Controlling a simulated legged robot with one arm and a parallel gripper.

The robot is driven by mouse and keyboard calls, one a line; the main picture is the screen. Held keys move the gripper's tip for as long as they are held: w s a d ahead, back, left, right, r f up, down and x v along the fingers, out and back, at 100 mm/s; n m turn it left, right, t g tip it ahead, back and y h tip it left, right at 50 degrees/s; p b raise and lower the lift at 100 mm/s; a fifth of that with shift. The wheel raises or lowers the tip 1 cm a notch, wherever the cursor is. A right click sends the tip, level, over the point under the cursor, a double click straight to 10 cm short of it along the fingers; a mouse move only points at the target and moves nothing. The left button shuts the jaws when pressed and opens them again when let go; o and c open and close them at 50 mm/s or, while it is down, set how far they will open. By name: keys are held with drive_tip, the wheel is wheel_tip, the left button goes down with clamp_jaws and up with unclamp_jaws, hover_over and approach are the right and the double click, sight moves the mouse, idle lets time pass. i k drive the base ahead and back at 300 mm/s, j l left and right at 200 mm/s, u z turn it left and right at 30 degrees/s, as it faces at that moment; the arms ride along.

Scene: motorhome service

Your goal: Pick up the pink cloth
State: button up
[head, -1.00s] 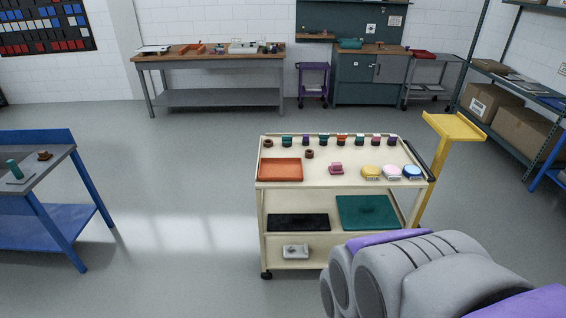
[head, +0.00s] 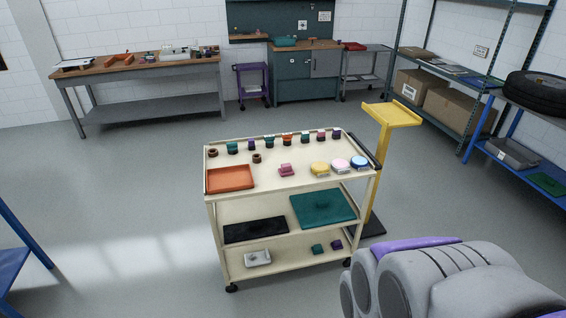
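A small magenta-pink item (head: 286,170), which looks like a folded cloth, lies on the top shelf of a cream trolley (head: 262,187), near its middle. It is too small to make out its folds clearly. A pale pink and white round item (head: 341,165) also sits on the trolley, between a yellow one (head: 320,169) and a blue one (head: 359,162). Part of my grey and purple arm fills the lower right corner. My gripper's fingers do not show.
An orange tray (head: 230,179) and a back row of small coloured items share the trolley top. A yellow stand (head: 391,117) rises close behind the trolley's right end. A blue table (head: 15,265) is at lower left. The floor before the trolley is clear.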

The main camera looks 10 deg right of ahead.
sight(285, 170)
drive_tip(key=i+j+z, duration=0.5)
drive_tip(key=i+j, duration=1.35)
